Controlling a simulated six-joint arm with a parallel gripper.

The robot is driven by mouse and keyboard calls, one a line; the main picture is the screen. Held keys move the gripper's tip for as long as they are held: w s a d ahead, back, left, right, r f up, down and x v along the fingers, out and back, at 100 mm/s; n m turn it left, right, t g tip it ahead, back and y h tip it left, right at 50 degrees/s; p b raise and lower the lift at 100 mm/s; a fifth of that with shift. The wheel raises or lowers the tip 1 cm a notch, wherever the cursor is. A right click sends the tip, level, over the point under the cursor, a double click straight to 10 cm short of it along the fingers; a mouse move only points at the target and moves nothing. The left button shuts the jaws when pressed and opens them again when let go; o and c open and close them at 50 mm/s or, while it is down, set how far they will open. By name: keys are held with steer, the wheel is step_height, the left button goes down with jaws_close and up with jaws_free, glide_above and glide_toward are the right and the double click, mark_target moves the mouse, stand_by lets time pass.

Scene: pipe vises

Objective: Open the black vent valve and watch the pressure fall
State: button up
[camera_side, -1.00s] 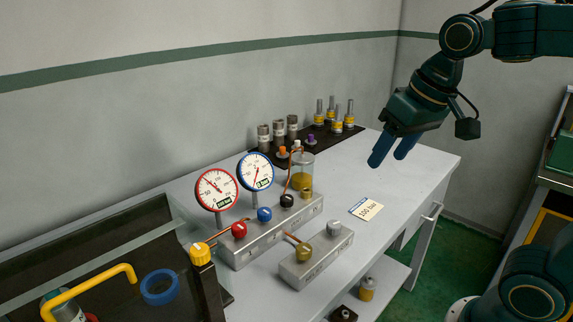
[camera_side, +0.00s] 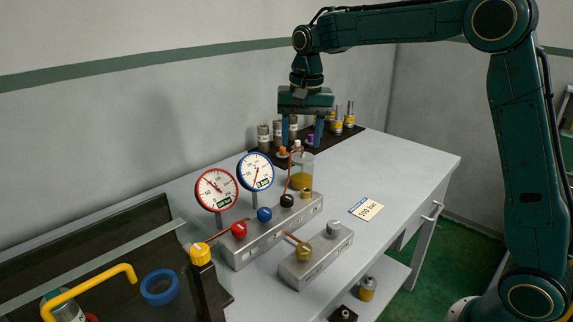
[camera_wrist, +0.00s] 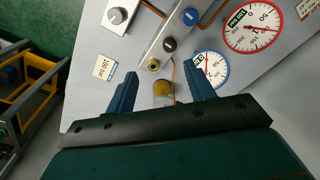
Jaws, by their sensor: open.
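The black vent valve knob (camera_side: 287,200) sits on the long grey block, right of the blue knob (camera_side: 264,214). It also shows in the wrist view (camera_wrist: 169,44), beyond my fingertips. The red-rimmed gauge (camera_side: 216,190) and blue-rimmed gauge (camera_side: 256,172) stand behind the block; their exact readings are too small to tell. Nothing is held.
A red knob (camera_side: 239,229) is at the block's left end. A smaller block (camera_side: 316,262) with a brass knob stands in front. A "100 bar" card (camera_side: 366,208) lies to the right. Fittings stand on a dark mat (camera_side: 265,156) behind. The bench's right side is clear.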

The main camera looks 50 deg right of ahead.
steer(key=m+g, duration=0.1)
steer(key=m, duration=0.1)
glide_above(287, 198)
step_height(287, 198, down, 4)
steer(key=shift+f, duration=0.25)
steer(key=shift+f, duration=0.15)
step_height(287, 198, down, 14)
steer(key=shift+r, duration=0.25)
stand_by(0.3)
steer(key=c, duration=1)
